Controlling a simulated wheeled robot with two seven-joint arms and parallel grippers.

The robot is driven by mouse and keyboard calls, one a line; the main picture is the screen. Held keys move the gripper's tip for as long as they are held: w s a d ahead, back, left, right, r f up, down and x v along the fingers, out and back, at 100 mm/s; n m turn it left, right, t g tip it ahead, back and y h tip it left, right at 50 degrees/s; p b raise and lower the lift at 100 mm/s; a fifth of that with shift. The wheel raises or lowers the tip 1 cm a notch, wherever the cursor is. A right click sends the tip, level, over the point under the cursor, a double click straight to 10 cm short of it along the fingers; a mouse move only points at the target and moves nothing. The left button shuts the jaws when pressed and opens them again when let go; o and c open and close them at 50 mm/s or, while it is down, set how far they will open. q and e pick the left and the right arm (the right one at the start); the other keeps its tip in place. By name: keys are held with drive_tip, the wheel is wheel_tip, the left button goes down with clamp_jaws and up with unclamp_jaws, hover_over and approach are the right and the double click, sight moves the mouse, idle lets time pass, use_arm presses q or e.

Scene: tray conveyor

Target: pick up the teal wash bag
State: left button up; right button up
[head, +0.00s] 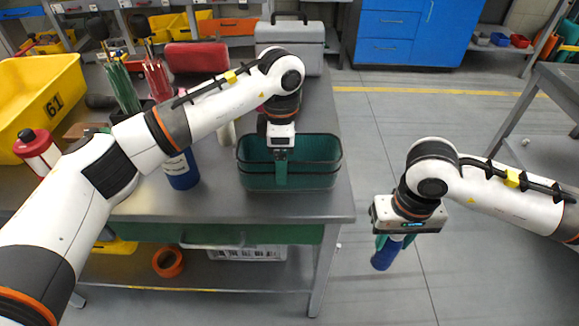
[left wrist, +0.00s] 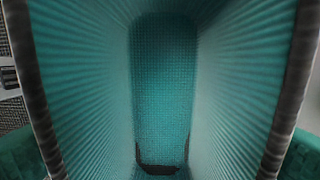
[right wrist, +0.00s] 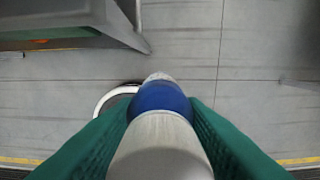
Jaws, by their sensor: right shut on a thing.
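The teal wash bag (head: 318,180) is an open, boxy bag with a dark rim, standing upright near the front right of the grey table. My left gripper (head: 281,172) points down over its middle, with one green finger in front of its front wall. The left wrist view looks into the empty inside of the bag (left wrist: 165,85). The green fingers show outside both rims, wide apart; contact with the walls cannot be told. My right gripper (head: 389,243) is shut on a blue bottle (head: 384,258) with a grey-white end (right wrist: 158,150), held in the air over the floor.
A dark blue bottle (head: 181,172) stands left of the bag. A grey case (head: 312,55) and a red pouch (head: 195,56) are behind. Another table (head: 562,88) is at far right; floor between is clear.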

sight(385, 255)
use_arm(q)
drive_tip(key=c, duration=0.7)
wheel_tip(385, 255, up, 10)
drive_tip(key=shift+r+b, duration=0.1)
drive_tip(key=shift+b, duration=0.35)
use_arm(e)
drive_tip(key=shift+f, duration=0.5)
use_arm(q)
drive_tip(key=shift+f+b, duration=2.85)
drive_tip(key=shift+f, duration=1.85)
use_arm(e)
drive_tip(key=shift+f, duration=2.8)
use_arm(q)
drive_tip(key=shift+f, duration=0.1)
use_arm(e)
drive_tip(key=shift+f, duration=0.1)
